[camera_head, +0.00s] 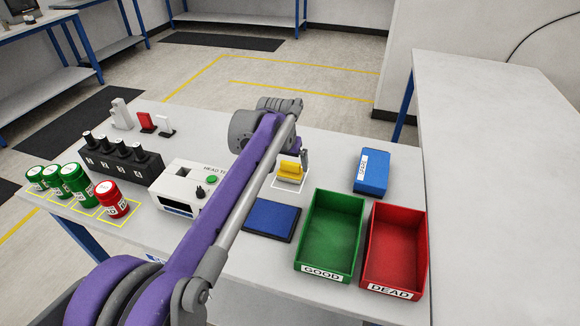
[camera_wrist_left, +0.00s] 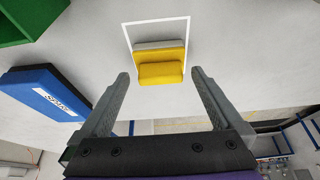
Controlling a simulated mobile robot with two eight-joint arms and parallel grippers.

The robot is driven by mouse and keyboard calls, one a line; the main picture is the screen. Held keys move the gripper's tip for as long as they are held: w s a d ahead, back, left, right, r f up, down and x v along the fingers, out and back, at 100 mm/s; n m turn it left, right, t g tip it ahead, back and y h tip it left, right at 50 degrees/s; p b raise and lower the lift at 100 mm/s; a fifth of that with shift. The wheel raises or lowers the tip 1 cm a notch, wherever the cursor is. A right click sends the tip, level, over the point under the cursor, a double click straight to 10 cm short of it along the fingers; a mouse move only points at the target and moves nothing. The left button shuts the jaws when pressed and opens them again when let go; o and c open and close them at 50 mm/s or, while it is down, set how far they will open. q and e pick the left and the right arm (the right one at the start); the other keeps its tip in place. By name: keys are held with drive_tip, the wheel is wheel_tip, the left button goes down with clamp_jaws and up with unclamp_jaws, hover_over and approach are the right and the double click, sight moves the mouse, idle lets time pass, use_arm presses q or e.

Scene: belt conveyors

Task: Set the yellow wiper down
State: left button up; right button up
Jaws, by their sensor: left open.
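The yellow wiper (camera_head: 290,170) rests on the table inside a white outlined square, partly behind my left gripper in the head view. In the left wrist view the wiper (camera_wrist_left: 161,68) lies at the edge of the white outline, with a grey strip along one side. My left gripper (camera_wrist_left: 159,75) is open, its two fingers apart on either side of the wiper, and the fingers do not appear to touch it. In the head view my left gripper (camera_head: 304,158) is small and mostly hidden by the arm. My right gripper is not in view.
A blue SPARE box (camera_head: 371,172), green GOOD bin (camera_head: 330,235) and red DEAD bin (camera_head: 396,248) stand to the right. A blue pad (camera_head: 271,219) lies nearby. A white tester (camera_head: 185,187), black holder (camera_head: 120,160) and green and red cylinders (camera_head: 112,200) stand left.

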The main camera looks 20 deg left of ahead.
use_arm(q)
drive_tip(key=v, duration=0.8)
drive_tip(key=shift+p, duration=0.4)
